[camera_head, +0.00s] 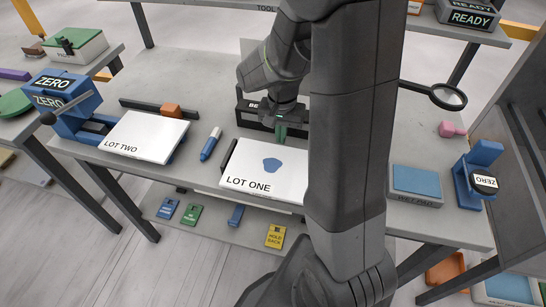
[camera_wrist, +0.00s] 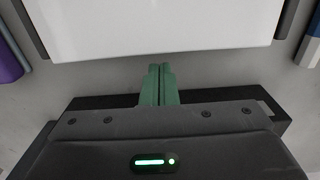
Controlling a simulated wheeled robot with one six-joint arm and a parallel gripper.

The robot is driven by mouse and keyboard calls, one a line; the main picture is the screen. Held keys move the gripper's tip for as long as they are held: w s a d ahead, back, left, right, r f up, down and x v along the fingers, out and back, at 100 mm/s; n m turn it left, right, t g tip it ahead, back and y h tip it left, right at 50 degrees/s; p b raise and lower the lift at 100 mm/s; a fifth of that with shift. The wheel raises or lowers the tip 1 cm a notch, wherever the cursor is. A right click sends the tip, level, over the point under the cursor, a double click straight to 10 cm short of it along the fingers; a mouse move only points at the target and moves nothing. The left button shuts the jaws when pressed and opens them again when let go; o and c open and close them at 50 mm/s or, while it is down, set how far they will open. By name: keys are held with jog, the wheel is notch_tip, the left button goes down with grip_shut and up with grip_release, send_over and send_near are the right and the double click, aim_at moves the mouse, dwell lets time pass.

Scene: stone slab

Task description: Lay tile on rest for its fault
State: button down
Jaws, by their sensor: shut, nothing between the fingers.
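A white board labelled LOT ONE (camera_head: 250,178) lies on the slab-topped bench, with a flat blue blob-shaped piece or mark (camera_head: 272,165) on it; I cannot tell which. A second white board labelled LOT TWO (camera_head: 135,140) lies to its left, its face blank apart from the label. My gripper (camera_head: 281,132) points down just beyond LOT ONE's far edge, before a black holder (camera_head: 245,118) whose lettering is mostly hidden. In the wrist view its green fingers (camera_wrist: 159,85) are together and empty, short of a white panel (camera_wrist: 150,25).
A blue ZERO device (camera_head: 68,105) stands left and another (camera_head: 478,175) right. A blue-topped pad (camera_head: 415,181), a blue marker (camera_head: 210,144), a magnifier (camera_head: 448,97) and a pink object (camera_head: 452,129) are on the bench. Tags, including yellow HOLD BACK (camera_head: 275,236), lie on the lower shelf.

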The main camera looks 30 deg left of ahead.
notch_tip(320, 180, up, 7)
jog(key=p, duration=0.5)
jog(key=shift+r, duration=0.15)
jog(key=shift+f, duration=0.2)
notch_tip(320, 180, down, 8)
jog(key=b, duration=0.6)
jog(key=shift+f+b, duration=0.2)
jog(key=shift+b, duration=0.2)
jog(key=shift+r, duration=0.15)
